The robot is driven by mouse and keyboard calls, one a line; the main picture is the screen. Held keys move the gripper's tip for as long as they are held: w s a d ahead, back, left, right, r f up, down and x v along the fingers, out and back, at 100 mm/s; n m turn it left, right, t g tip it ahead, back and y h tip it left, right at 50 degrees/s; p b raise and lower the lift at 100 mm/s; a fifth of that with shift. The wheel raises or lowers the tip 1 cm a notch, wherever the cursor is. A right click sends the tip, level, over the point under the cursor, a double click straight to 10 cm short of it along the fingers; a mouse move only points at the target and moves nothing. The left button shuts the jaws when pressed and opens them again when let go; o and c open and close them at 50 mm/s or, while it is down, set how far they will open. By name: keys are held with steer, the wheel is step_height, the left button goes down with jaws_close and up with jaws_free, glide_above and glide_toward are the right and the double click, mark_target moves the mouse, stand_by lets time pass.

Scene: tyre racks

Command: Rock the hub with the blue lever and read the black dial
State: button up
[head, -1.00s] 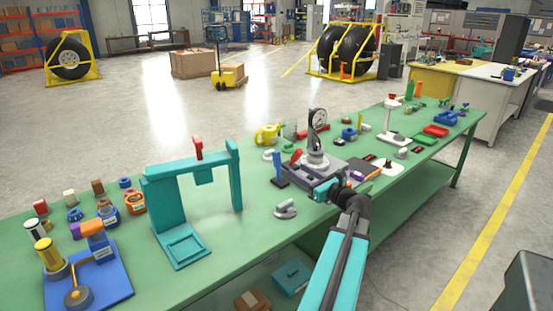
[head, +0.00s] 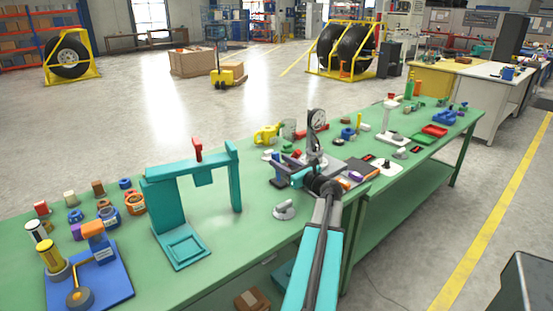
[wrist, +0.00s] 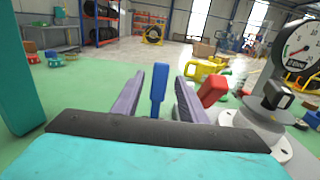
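The blue lever (wrist: 158,85) stands upright in the wrist view, in the gap between my two fingers.
A red handle (wrist: 212,90) rises close beside my right finger. A teal frame (head: 175,208) stands to the left on the green bench (head: 225,265). A grey curved part (head: 284,211) lies in front. A yellow watering can (head: 267,134) stands behind.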

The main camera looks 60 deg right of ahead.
mark_target(278, 160)
steer(key=shift+x, duration=1.75)
jaws_close()
